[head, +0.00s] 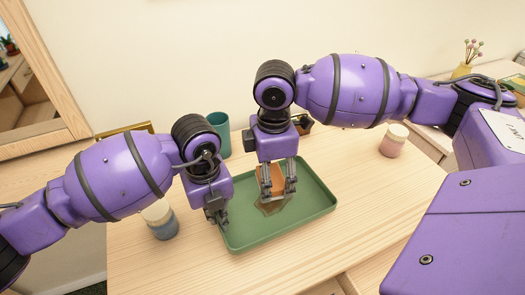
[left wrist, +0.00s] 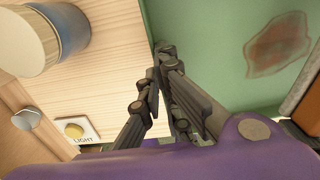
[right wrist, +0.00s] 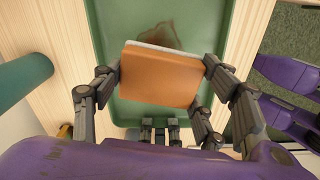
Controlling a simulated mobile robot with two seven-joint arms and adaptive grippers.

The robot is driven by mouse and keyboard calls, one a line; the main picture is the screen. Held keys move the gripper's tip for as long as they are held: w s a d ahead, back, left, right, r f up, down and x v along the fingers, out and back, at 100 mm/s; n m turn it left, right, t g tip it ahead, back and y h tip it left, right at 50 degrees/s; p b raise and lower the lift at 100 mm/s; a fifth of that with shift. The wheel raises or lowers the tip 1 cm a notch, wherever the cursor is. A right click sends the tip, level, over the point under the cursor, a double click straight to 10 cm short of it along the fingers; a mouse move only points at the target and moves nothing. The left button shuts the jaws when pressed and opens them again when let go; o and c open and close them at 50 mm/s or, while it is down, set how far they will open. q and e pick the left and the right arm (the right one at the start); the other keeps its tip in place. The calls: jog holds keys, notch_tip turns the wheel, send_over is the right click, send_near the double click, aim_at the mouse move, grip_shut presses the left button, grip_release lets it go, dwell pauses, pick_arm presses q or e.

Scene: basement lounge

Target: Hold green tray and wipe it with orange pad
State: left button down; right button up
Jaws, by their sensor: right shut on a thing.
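The green tray (head: 310,212) lies on the wooden table with a brown stain (head: 274,207) on its floor; the stain also shows in the left wrist view (left wrist: 278,44). My right gripper (head: 278,192) is shut on the orange pad (right wrist: 160,75), which has a pale edge. It holds the pad over the tray, beside the stain; whether it touches the floor is unclear. My left gripper (head: 216,215) is at the tray's left rim. In the left wrist view its fingers (left wrist: 158,65) are close together at that rim; whether they clamp it is hard to tell.
A jar with a pale lid (head: 160,220) stands left of my left gripper. A teal cup (head: 217,134) stands behind the tray, and a pink jar (head: 394,141) stands to the right. The table (head: 370,210) is clear right of the tray.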

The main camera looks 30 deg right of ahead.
pick_arm(q)
jog(key=shift+f, duration=1.35)
jog(key=shift+f, duration=0.4)
jog(key=shift+f, duration=0.7)
dwell(0.5)
jog(key=c, duration=1.7)
grip_release()
grip_shut()
